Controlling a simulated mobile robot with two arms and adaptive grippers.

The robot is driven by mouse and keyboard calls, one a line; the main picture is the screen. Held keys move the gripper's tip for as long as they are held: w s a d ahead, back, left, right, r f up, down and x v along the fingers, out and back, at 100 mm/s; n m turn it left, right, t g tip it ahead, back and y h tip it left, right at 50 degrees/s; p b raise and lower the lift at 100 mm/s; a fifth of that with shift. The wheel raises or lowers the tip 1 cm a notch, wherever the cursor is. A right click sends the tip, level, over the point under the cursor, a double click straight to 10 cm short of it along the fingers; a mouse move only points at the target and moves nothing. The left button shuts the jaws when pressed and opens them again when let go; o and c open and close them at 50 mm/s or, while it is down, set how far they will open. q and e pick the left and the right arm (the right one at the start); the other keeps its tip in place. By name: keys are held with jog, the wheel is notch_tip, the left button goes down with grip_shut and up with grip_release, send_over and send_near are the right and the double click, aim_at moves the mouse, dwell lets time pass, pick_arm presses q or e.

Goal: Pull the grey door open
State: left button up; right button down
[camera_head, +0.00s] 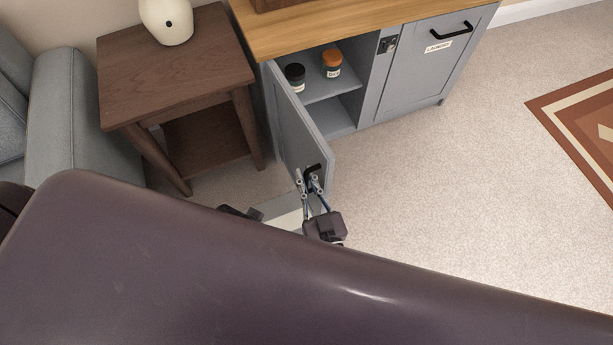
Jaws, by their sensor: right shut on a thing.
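The grey door (301,128) of the grey cabinet stands swung open, its free end toward me. Its black handle (312,170) is near that free end. My right gripper (311,184) is at the handle, with its fingers shut on it. The cabinet's inside shelf (318,86) shows through the opening.
Two jars, one with a black lid (295,76) and one with an orange lid (332,63), stand on the shelf. A dark wooden side table (175,62) stands left of the door, close to it. A second cabinet door labelled LAUNDRY (415,75) is shut.

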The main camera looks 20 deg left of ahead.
jog(key=shift+w+a+r, duration=0.1)
jog(key=shift+w+r, duration=0.1)
jog(key=shift+w, duration=0.05)
jog(key=c, duration=2)
grip_release()
jog(key=shift+f, duration=0.2)
jog(key=shift+s, duration=0.1)
jog(key=v, duration=1.2)
